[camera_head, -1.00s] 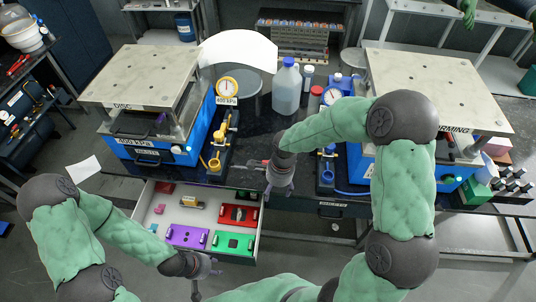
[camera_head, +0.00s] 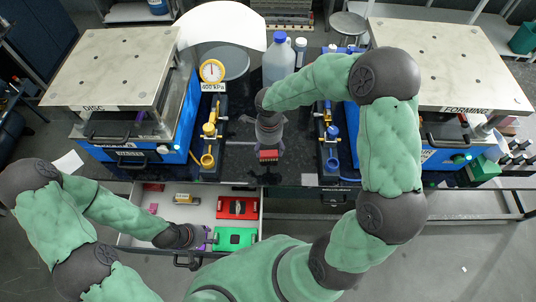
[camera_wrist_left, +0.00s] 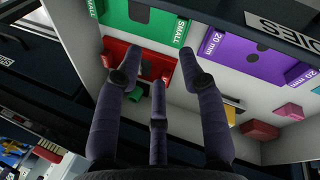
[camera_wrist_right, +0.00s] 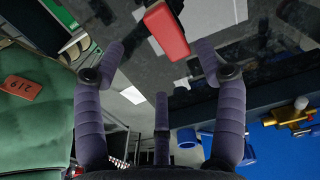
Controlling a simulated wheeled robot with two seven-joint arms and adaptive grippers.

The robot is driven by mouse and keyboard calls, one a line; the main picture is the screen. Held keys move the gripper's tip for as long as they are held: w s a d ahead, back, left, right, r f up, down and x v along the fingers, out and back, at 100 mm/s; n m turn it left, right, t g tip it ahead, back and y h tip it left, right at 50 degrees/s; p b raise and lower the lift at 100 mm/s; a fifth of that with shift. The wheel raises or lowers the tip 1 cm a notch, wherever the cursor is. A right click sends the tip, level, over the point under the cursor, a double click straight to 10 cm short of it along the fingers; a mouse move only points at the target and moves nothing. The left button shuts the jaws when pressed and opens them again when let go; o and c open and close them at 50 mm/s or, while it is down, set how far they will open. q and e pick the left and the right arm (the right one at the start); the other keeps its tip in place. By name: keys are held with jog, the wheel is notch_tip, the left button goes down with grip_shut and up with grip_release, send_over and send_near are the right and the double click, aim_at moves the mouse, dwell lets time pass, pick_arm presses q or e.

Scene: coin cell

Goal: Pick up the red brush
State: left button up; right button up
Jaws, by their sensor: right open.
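A red block-like part (camera_head: 268,155), which appears to be the red brush, shows at the front of the dark bench, at my right gripper (camera_head: 268,142). In the right wrist view the red part (camera_wrist_right: 166,32) lies beyond and between the spread fingertips of the right gripper (camera_wrist_right: 158,60). That gripper is open, with visible space between its fingers and the red part. The brush's bristles cannot be made out clearly. My left gripper (camera_head: 208,238) is over the open drawer; in the left wrist view its fingers (camera_wrist_left: 158,72) are spread and empty.
The drawer (camera_head: 128,215) holds a red die (camera_head: 238,207), a green die (camera_head: 234,238) and a purple die (camera_wrist_left: 258,55). Blue presses (camera_head: 175,135) stand on both sides of the bench. A blue-capped bottle (camera_head: 279,62) stands behind the right gripper.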

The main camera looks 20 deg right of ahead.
aim_at(269, 154)
jog(key=shift+w+f, duration=0.15)
jog(key=shift+f, duration=1.5)
jog(key=shift+w+f, duration=0.15)
jog(key=shift+f, duration=1.5)
jog(key=c, duration=1.2)
